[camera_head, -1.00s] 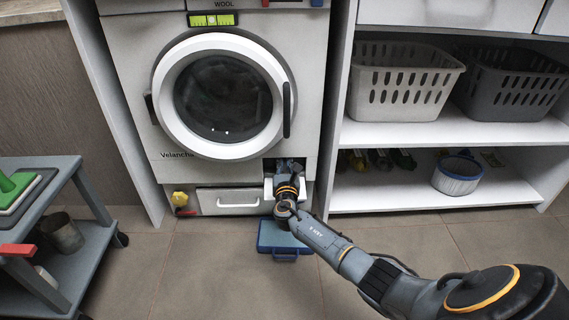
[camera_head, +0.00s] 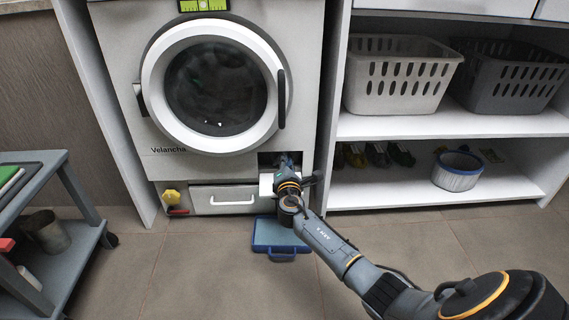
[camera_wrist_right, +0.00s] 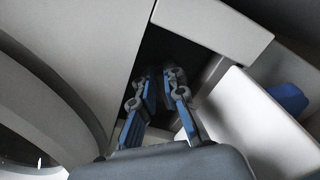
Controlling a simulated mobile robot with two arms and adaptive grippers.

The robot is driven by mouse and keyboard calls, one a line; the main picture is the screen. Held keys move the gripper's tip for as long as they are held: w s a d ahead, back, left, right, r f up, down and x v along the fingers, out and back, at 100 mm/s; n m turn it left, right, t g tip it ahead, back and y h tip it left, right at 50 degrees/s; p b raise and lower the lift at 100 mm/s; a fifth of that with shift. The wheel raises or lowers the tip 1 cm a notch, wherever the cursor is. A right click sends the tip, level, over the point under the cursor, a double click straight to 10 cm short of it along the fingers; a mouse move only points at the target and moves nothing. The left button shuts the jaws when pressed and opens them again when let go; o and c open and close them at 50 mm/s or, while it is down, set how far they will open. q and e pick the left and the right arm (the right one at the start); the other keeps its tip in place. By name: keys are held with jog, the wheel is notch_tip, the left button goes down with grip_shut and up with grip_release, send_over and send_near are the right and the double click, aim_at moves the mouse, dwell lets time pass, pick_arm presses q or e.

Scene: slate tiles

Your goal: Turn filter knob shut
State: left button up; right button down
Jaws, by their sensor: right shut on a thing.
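The white washing machine (camera_head: 232,165) has a dark filter recess (camera_head: 266,160) at its lower right, with a white flap (camera_head: 266,186) open below it. My right gripper (camera_head: 286,163) reaches into this recess. In the right wrist view its two fingers (camera_wrist_right: 160,75) run close together into the dark opening (camera_wrist_right: 158,48), beside the open white flap (camera_wrist_right: 232,112). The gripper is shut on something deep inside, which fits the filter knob. The knob itself is hidden by the fingers and shadow, so its turn angle cannot be told. My left gripper is not in view.
A blue tray (camera_head: 281,249) lies on the floor below the recess. A yellow knob (camera_head: 171,196) and a red handle (camera_head: 178,212) sit at the machine's lower left. A shelf unit (camera_head: 430,127) stands right, a grey cart (camera_head: 85,255) left.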

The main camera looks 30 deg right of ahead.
jog(key=m+b, duration=0.1)
jog(key=m, duration=0.1)
jog(key=f+m+b, duration=0.1)
jog(key=m, duration=0.1)
jog(key=shift+s+d+f+m+b, duration=0.2)
jog(key=shift+m+b, duration=0.1)
jog(key=shift+b, duration=0.1)
jog(key=shift+f+m+b, duration=0.2)
jog(key=shift+m+b, duration=0.75)
jog(key=shift+m, duration=0.85)
jog(key=c, duration=1.4)
grip_release()
